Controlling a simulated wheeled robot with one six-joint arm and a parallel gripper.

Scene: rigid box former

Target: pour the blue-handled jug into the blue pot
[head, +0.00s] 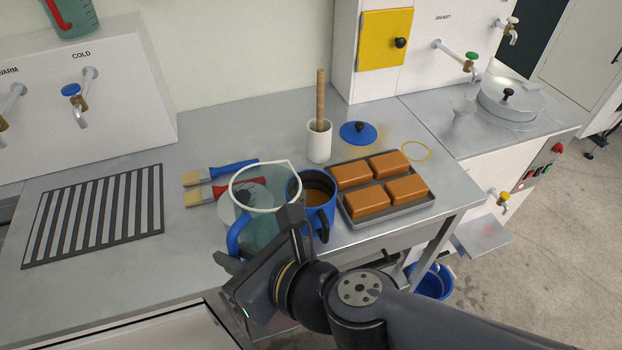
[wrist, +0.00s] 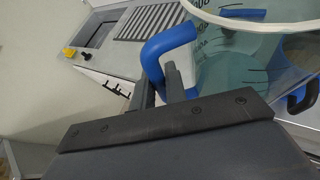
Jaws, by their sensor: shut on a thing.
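The blue-handled jug (head: 262,222) is clear teal with a pale rim and stands close to upright in the head view. Its blue handle (wrist: 168,47) is between the fingers of my gripper (wrist: 162,88) in the wrist view, and the gripper is shut on it. In the head view my gripper is at the jug's near side, partly hidden by my arm. The blue pot (head: 320,190) is just right of the jug, open, with brown liquid inside. The jug overlaps the pot's left edge in the picture; I cannot tell whether they touch. The jug's fill level is unclear.
A tray (head: 392,210) of brown blocks is right of the pot. A blue lid (head: 358,132) and a white holder (head: 319,142) with a wooden stick stand behind. Brushes (head: 225,172) lie behind the jug. A slotted grate (head: 95,215) is at left, with bare counter between.

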